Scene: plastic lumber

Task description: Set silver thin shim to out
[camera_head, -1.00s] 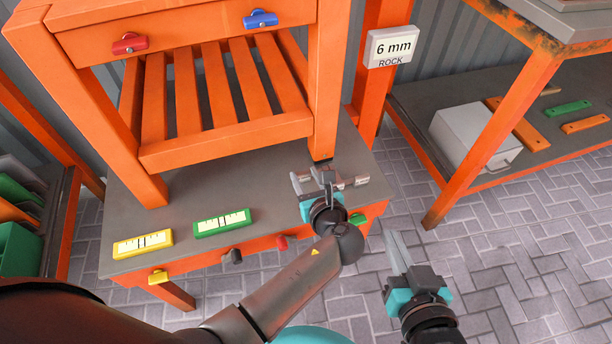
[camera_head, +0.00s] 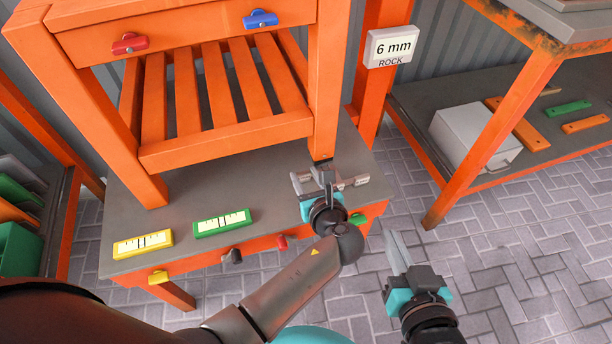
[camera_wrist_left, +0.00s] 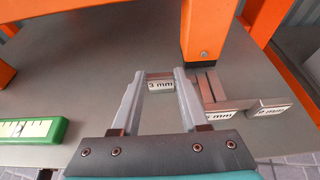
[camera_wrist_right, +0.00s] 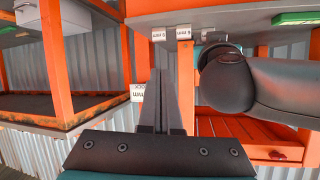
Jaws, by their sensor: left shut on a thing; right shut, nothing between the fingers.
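The thin silver shim (camera_wrist_left: 160,85), labelled 3 mm, lies between the fingertips of my left gripper (camera_wrist_left: 160,88) in the left wrist view. The left gripper (camera_head: 312,180) is shut on it, low over the front right of the grey bench shelf (camera_head: 190,195). In the head view the gripper largely hides this shim. My right gripper (camera_head: 395,252) is shut and empty, over the floor to the right of the bench. Its closed fingers (camera_wrist_right: 162,100) also show in the right wrist view.
Two other silver shims (camera_wrist_left: 218,112) (camera_wrist_left: 270,108) lie right of the left gripper, near an orange bench leg. Green (camera_head: 221,222) and yellow (camera_head: 143,244) scale blocks lie left on the shelf. A sign (camera_head: 390,46) reads 6 mm ROCK. The shelf between the green block and gripper is clear.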

